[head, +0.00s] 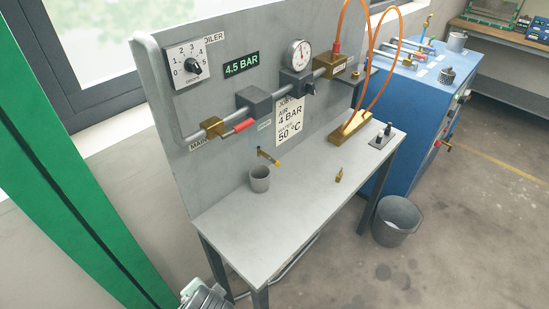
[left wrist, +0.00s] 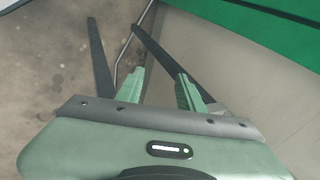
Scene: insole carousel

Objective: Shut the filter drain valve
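A small brass tap (head: 268,157) with a yellow tip sticks out low on the grey panel. It sits just above a grey cup (head: 260,179) on the bench and looks like the drain valve, but its label and handle position are too small to read. A dark filter-like block (head: 257,101) is on the pipe above. My left gripper (left wrist: 160,80) is open and empty in the left wrist view, above the floor beside the bench legs and away from the tap. Part of my arm shows at the bottom left of the head view. My right gripper is not in view.
The panel carries a dial (head: 189,64), a "4.5 BAR" display (head: 241,65) and a gauge (head: 298,53). A small brass piece (head: 339,175) lies on the bench (head: 240,228). A bucket (head: 397,220) stands right.

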